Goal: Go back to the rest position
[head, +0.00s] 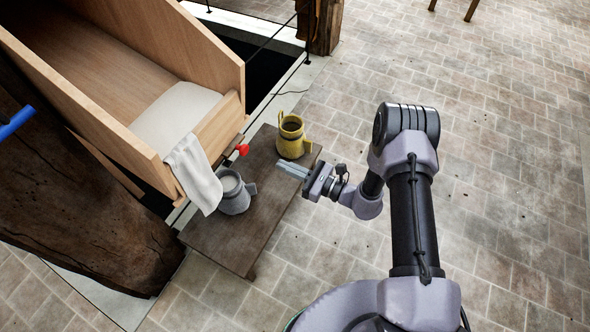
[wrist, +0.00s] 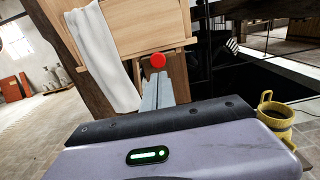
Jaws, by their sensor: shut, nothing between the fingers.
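My gripper (head: 284,166) is shut and empty. In the head view it is held out over the right side of the low dark wooden table (head: 216,234), pointing left toward the wooden bin. In the wrist view its closed fingers (wrist: 158,92) point at the bin's front, just below a red knob (wrist: 158,60). The same knob (head: 242,149) shows in the head view, beyond the fingertips and apart from them in that picture. My arm reaches in from the lower right.
A yellow mug (head: 291,142) and a grey jug (head: 235,196) stand on the table, close to my gripper. A white cloth (head: 195,172) hangs from the wooden bin (head: 150,30). A dark floor opening (head: 268,66) lies behind. The tiled floor (head: 500,130) at right is clear.

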